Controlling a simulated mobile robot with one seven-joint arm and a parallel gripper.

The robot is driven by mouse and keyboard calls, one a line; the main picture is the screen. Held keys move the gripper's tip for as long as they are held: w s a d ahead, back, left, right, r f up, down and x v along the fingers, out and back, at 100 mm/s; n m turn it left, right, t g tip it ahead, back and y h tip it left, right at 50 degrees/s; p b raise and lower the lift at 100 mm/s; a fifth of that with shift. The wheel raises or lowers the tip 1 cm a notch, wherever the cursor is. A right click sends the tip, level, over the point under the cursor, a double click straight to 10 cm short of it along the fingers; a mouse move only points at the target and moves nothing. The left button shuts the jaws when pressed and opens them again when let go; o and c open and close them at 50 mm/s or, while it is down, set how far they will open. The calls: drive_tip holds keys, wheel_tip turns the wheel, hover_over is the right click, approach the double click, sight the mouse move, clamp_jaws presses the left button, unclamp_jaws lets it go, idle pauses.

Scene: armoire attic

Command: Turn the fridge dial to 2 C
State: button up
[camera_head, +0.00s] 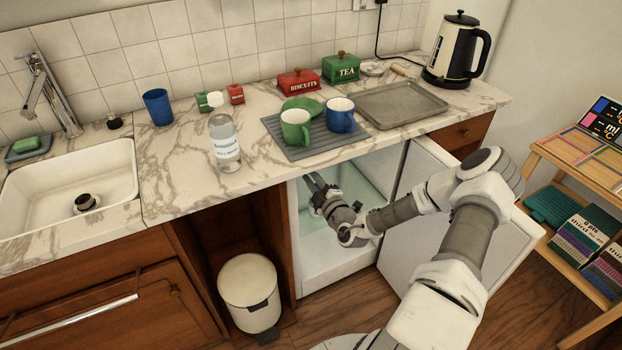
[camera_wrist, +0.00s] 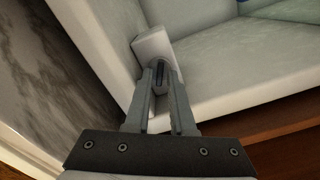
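The small white fridge under the counter stands open; its pale interior (camera_head: 372,186) and open door (camera_head: 425,185) show in the head view. My gripper (camera_head: 316,184) reaches inside, near the upper left inner wall. In the wrist view, my gripper (camera_wrist: 159,72) has its fingertips at a white housing (camera_wrist: 153,44) on the fridge's inner wall. A small dark part shows between the fingertips; it may be the dial. A narrow gap separates the fingers, but I cannot tell whether they grip this part. The dial's markings and setting are not readable.
The marble counter (camera_head: 185,160) runs above the fridge, with a bottle (camera_head: 224,142), a green mug (camera_head: 295,127) and a blue mug (camera_head: 341,114) on it. A white bin (camera_head: 248,290) stands left of the fridge. A wooden shelf (camera_head: 575,150) stands at right.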

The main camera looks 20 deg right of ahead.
clamp_jaws()
drive_tip(key=shift+p, duration=0.4)
drive_tip(key=n+p, duration=1)
drive_tip(key=n, duration=1.3)
drive_tip(key=shift+d+f, duration=0.1)
drive_tip(key=shift+f, duration=0.05)
drive_tip(key=shift+n, duration=0.3)
